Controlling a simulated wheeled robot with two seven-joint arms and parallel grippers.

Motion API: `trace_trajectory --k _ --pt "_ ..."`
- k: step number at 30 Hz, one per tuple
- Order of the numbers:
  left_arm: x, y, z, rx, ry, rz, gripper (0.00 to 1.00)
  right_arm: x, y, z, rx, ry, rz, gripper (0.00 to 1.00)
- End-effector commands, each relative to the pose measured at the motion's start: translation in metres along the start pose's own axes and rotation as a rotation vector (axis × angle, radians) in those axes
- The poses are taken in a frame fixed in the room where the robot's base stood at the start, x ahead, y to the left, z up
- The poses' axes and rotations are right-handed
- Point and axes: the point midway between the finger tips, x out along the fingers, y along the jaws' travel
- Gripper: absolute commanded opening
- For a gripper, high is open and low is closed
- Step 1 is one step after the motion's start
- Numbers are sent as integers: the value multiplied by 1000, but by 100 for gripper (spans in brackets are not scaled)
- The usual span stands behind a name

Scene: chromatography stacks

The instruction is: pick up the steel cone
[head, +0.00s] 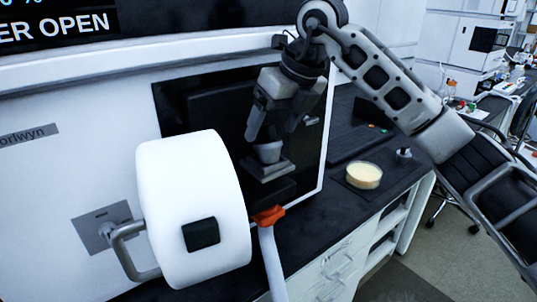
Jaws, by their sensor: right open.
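My right gripper (271,133) reaches down from the upper middle with its fingers apart. A small, light grey, tapered cup-like piece (268,152) stands just below and between the fingertips, on a grey block (266,169) in front of the dark opening of the instrument. It may be the steel cone; I cannot tell whether the fingers touch it. Another small grey metal piece with a short peg on top (403,156) stands on the bench to the right. My left gripper is not in view.
A large white drum-shaped part (193,210) with a grey handle (128,250) stands left of the opening. An orange fitting (268,215) on a pale tube is below. A round dish with yellow contents (364,175) sits on the dark bench, with bare bench in front of it.

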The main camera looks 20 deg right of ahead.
Motion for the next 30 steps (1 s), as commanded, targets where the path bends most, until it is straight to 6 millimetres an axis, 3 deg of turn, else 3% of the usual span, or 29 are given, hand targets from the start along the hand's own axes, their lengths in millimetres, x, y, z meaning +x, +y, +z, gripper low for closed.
trace_trajectory --k 3,6,13,14,19,21,30 --pt "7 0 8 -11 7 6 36 26 1 1 0 3 2 76" --pt "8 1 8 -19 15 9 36 36 1 1 -2 2 2 76" --pt "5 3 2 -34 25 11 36 36 1 2 -1 3 1 76" --pt "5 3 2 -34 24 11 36 36 1 2 -1 3 1 71" --pt "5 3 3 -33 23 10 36 35 1 2 -1 1 1 24" --pt "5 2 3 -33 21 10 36 34 1 3 -1 -1 1 20" --pt "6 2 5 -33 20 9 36 32 1 2 -1 -3 0 20"
